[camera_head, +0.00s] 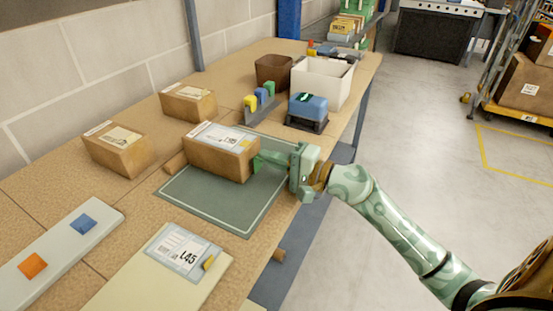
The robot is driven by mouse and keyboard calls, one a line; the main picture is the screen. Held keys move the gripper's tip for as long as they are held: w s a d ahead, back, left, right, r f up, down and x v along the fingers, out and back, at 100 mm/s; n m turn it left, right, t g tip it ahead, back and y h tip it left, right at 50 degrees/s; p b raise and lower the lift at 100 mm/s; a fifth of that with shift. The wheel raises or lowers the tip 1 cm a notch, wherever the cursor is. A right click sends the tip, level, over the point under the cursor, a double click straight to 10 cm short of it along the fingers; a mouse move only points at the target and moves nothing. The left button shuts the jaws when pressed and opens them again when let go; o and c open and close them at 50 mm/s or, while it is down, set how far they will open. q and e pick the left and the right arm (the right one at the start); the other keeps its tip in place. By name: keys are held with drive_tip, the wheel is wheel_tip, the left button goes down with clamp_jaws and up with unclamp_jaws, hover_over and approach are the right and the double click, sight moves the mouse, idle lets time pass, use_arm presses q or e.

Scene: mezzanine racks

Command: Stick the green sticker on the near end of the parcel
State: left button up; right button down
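The parcel (215,163), a brown carton with a white label on top, lies on the green mat (210,208) on the bench. My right gripper (262,160), pale green, is at the parcel's right-hand end, its fingers pointing left and touching or very close to that face. Its finger opening cannot be made out. A pale strip (60,250) at the left bears a blue sticker (83,223) and an orange sticker (32,265). My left gripper is out of view.
Two smaller cartons (118,150) (188,102) stand by the wall. Behind the mat are a blue dispenser (308,107), a white bin (322,85) and a brown bin (273,71). A board with an L45 label (185,252) lies in front.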

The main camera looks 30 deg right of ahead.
drive_tip(key=shift+w+a, duration=0.3)
drive_tip(key=shift+w, duration=0.15)
drive_tip(key=shift+w+a+b, duration=0.15)
drive_tip(key=shift+w+b, duration=0.15)
drive_tip(key=shift+b, duration=0.1)
idle(2.2)
drive_tip(key=c, duration=1.3)
unclamp_jaws()
